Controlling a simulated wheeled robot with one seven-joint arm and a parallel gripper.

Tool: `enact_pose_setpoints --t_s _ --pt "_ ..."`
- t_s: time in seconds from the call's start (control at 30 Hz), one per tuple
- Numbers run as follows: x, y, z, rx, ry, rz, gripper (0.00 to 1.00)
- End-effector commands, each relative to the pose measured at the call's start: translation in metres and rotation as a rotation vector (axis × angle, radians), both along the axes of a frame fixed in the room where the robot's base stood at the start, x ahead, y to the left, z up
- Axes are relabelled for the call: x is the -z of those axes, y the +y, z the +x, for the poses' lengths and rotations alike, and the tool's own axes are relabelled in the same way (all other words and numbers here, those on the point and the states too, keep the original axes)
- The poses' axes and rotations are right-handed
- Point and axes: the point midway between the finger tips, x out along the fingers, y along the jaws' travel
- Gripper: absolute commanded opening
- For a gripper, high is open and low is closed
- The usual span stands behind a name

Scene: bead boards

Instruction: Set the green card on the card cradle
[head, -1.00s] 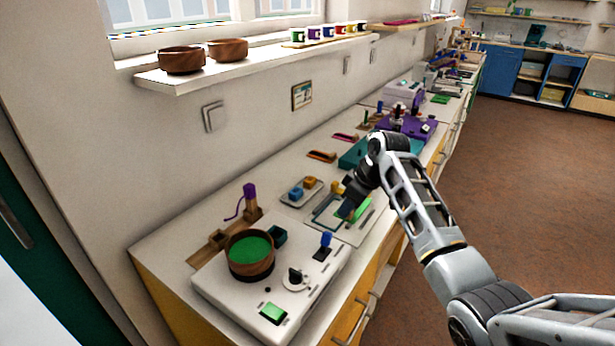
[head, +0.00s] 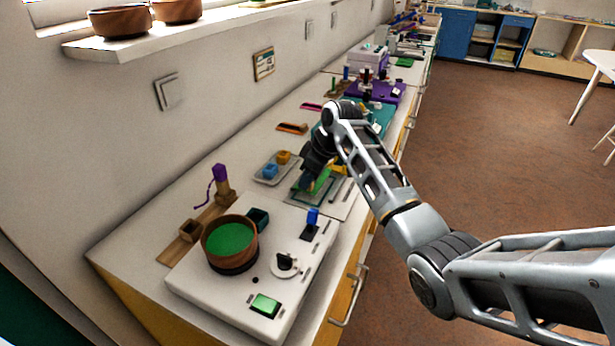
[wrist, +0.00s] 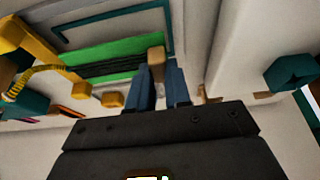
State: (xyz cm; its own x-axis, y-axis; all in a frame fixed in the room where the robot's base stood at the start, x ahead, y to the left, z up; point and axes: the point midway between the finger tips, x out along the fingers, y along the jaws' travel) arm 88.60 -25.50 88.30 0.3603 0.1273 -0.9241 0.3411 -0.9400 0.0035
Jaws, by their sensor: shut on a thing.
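My gripper (head: 309,180) is low over a pale board on the counter, its dark wrist hiding part of it. In the wrist view its two blue-grey fingers (wrist: 162,86) are shut about a tan block (wrist: 156,58). The green card (wrist: 108,54) shows beside and behind this block, with dark stripes along it; the block seems to be its grip. In the head view the card (head: 322,183) shows just right of the fingertips. A teal outline (wrist: 168,22) marks the board close by. I cannot tell for sure which part is the card cradle.
A white station with a wooden bowl (head: 230,242), a dial (head: 285,262) and a blue lever (head: 313,215) stands in front. A tray (head: 271,172) with blue and yellow blocks lies left of my gripper. A yellow piece (wrist: 45,55) rises close by in the wrist view.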

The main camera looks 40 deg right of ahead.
Motion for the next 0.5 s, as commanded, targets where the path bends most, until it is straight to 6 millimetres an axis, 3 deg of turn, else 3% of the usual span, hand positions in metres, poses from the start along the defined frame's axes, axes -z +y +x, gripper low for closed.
enact_pose_setpoints --t_s 0.13,0.5 --pt "0.0145 0.0 -0.0001 0.0 0.0 0.0 0.0" --pt "0.0158 -0.0001 -0.0002 0.0 0.0 0.0 0.0"
